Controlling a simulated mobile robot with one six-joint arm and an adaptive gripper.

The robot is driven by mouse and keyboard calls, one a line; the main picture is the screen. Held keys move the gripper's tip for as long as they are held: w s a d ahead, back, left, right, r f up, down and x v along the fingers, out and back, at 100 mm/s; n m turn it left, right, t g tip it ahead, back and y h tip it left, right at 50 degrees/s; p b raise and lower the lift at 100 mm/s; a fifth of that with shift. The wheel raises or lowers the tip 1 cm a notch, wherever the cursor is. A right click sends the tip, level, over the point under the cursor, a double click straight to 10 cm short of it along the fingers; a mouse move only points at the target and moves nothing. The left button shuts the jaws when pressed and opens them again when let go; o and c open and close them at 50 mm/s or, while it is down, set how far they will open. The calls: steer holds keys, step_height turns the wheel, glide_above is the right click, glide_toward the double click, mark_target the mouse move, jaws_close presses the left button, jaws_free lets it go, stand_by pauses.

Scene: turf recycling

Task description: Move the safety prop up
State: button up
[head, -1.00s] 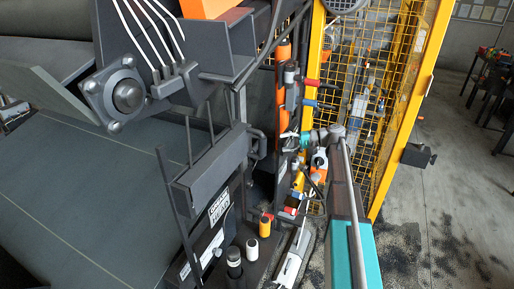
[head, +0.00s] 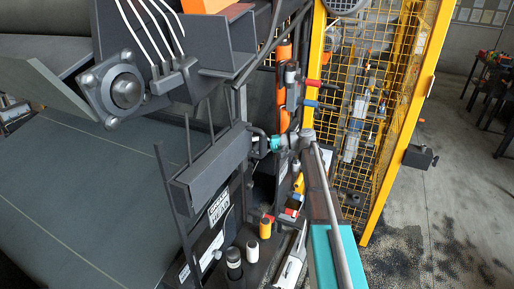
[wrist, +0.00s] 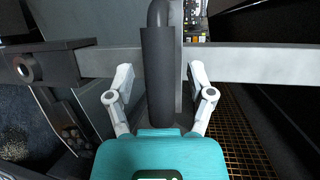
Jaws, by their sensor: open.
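A dark grey handle (head: 257,141), which looks to be the safety prop's grip, forms a loop at the right end of a dark box-shaped bar (head: 212,166) in the head view. In the wrist view the handle (wrist: 158,75) is an upright dark cylinder with a curved top. My gripper (wrist: 160,92) is open, with one pale finger on each side of the handle and visible gaps on both sides. In the head view my gripper (head: 270,144) is at the handle's right side. Its fingers are too small there to show contact.
A grey crossbar (wrist: 255,63) runs behind the handle in the wrist view. A yellow mesh guard (head: 375,110) stands right of my arm. Orange, red and blue fittings (head: 291,207) are below my gripper. A wide green-grey belt (head: 90,200) lies at left.

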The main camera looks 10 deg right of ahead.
jaws_close()
stand_by(0.3)
step_height(320, 180, up, 8)
steer(key=p, duration=0.7)
steer(key=shift+w+f+p, duration=0.1)
steer(key=shift+p, duration=0.3)
